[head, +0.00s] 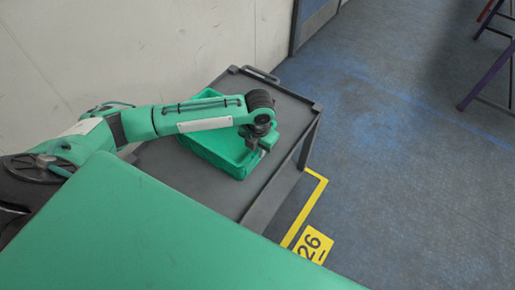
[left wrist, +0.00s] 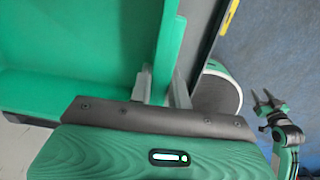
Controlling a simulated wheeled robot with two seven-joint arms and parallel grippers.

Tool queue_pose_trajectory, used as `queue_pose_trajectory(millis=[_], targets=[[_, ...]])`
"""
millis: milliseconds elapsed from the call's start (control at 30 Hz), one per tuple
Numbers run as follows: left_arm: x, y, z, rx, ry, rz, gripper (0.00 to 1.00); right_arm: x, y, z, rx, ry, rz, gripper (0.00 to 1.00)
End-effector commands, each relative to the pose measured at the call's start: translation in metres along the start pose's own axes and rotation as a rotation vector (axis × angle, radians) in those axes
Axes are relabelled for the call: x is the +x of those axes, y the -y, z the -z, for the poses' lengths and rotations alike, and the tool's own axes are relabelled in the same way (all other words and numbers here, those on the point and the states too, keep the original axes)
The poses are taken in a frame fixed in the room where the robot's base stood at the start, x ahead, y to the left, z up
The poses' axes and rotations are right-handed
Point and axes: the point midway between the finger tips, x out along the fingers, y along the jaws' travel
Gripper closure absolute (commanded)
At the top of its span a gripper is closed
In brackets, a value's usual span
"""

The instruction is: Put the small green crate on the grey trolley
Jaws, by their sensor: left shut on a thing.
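The small green crate (head: 212,149) is over the top of the grey trolley (head: 184,174), upright and seemingly resting on it. The arm hides part of the crate. My left gripper (head: 259,145) is at the crate's right side, shut on its wall. In the left wrist view the fingers (left wrist: 163,84) straddle the green crate wall, and the inside of the crate (left wrist: 75,40) looks empty. My right gripper (left wrist: 266,101) shows small at the right of the left wrist view, open and empty, away from the crate.
The trolley stands against a pale wall (head: 150,45), with a handle (head: 262,74) at its far end. The blue floor (head: 410,170) there is clear. Metal legs (head: 485,85) stand far right.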

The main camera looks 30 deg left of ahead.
Motion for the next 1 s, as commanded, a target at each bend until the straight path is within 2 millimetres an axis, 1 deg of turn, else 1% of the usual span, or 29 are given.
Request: queue_pose_trajectory(millis=[200,233,300,333,567,667,767,867,900,1000], targets=[[-0.001,0.0,0.0,0.0,0.001,0.0,1.0,0.001,0.001,-0.008,0.001,0.013,0.001,0.57],[0.0,0.0,0.0,0.0,0.0,0.001,0.78,0.002,0.001,-0.009,0.001,0.015,0.001,0.57],[0.0,0.0,0.0,0.001,0.0,0.001,0.64,0.003,0.001,-0.01,0.001,0.016,0.001,0.57],[0.0,0.0,0.0,0.001,0.0,0.001,0.6,0.003,0.001,-0.01,0.001,0.016,0.001,0.57],[0.0,0.0,0.0,0.0,0.0,0.0,0.6,0.003,0.0,-0.007,0.001,0.011,0.001,0.57],[-0.003,0.0,0.0,0.0,0.0,0.0,0.6,0.002,0.0,-0.004,0.001,0.007,0.0,0.57],[-0.014,0.0,-0.001,0.001,0.002,0.0,0.6,0.001,-0.001,-0.001,0.0,0.002,-0.001,0.57],[-0.033,0.0,-0.001,0.001,0.004,0.0,0.6,0.002,-0.001,0.002,0.0,-0.005,-0.002,0.57],[-0.042,0.0,-0.001,0.001,0.005,0.001,0.6,0.002,-0.002,0.002,0.0,-0.006,-0.002,0.57],[-0.064,0.0,-0.001,0.001,0.005,0.0,0.6,0.007,-0.003,-0.002,-0.001,0.0,-0.003,0.57]])
